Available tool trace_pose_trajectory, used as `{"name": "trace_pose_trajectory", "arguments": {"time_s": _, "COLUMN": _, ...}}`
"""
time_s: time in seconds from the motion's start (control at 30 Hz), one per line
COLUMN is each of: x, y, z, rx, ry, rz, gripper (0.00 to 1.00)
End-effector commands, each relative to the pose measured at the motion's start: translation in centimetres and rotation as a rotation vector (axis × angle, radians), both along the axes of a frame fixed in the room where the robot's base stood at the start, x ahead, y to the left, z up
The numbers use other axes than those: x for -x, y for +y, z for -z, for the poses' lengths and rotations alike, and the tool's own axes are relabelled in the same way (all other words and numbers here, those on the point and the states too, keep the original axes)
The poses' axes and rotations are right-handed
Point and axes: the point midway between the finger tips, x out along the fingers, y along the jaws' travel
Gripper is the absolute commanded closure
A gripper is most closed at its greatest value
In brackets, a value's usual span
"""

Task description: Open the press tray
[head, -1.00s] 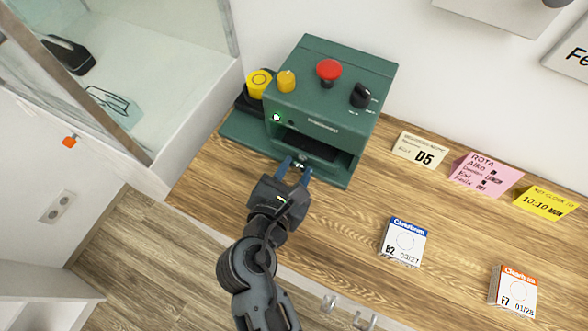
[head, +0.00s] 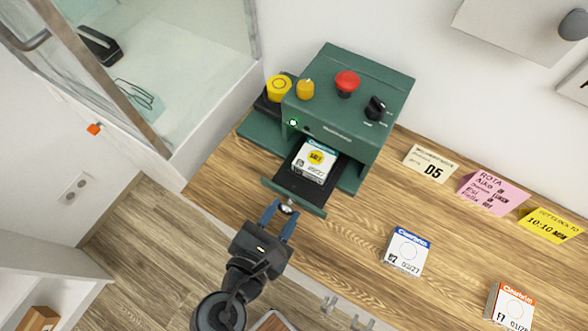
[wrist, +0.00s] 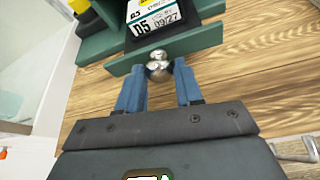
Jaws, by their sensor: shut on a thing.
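The press (head: 350,110) is a green machine on the wooden counter, with its black tray (head: 292,184) drawn out of the front slot. A white and teal box (head: 313,162) with a yellow sticker lies in the tray. The tray's green front (head: 312,204) carries a round metal knob (wrist: 158,66). My gripper (head: 280,212) is shut on this knob, a blue finger on either side; in the wrist view, the fingertips (wrist: 157,76) flank it.
Yellow (head: 279,88), amber (head: 305,89) and red (head: 347,82) buttons and a black dial (head: 376,108) are on or beside the press. Blue-marked (head: 407,250) and orange-marked (head: 510,305) boxes lie at right. A glass-walled enclosure (head: 160,75) stands left.

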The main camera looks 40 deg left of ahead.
Motion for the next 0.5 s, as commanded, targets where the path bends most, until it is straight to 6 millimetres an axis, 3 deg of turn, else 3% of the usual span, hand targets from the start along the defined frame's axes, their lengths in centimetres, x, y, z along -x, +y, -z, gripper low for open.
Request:
{"name": "trace_pose_trajectory", "arguments": {"time_s": 0.33, "x": 0.44, "y": -0.1, "z": 0.03, "rx": -0.002, "ry": 0.001, "rz": 0.001, "gripper": 1.0}}
{"name": "trace_pose_trajectory", "arguments": {"time_s": 0.37, "x": 0.44, "y": -0.1, "z": 0.03, "rx": -0.002, "ry": 0.001, "rz": 0.001, "gripper": 0.63}}
{"name": "trace_pose_trajectory", "arguments": {"time_s": 0.5, "x": 0.41, "y": -0.1, "z": 0.02, "rx": -0.002, "ry": 0.001, "rz": 0.001, "gripper": 0.49}}
